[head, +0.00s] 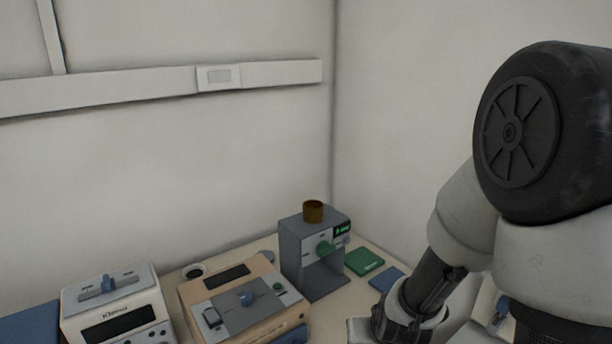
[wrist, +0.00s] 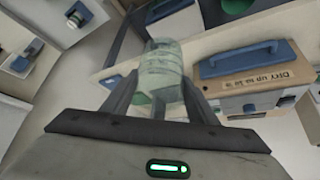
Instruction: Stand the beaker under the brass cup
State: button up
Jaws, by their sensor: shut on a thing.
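The brass cup (head: 312,212) sits on top of a grey stand-like machine (head: 297,262) with a green knob and an open bay under its head, in the head view. My gripper (wrist: 158,98) is shut on a pale, greenish see-through beaker (wrist: 161,66) in the wrist view. The beaker is between the two fingers and off any surface as far as I can tell. In the head view my arm fills the right side, and the gripper and beaker are not clearly visible there. The brass cup is not recognisable in the wrist view.
A tan box device (head: 261,271) and a white device (head: 140,296) stand left of the grey machine. A green pad (head: 364,262) and a blue pad (head: 386,279) lie to its right. A blue-handled box (wrist: 222,69) shows in the wrist view.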

aim_at(316, 279)
jog(key=k+l, duration=0.2)
jog(key=l, duration=0.15)
jog(key=k+l+z, duration=0.1)
jog(key=z, duration=0.3)
jog(key=l+z, duration=0.3)
jog(key=z, duration=0.5)
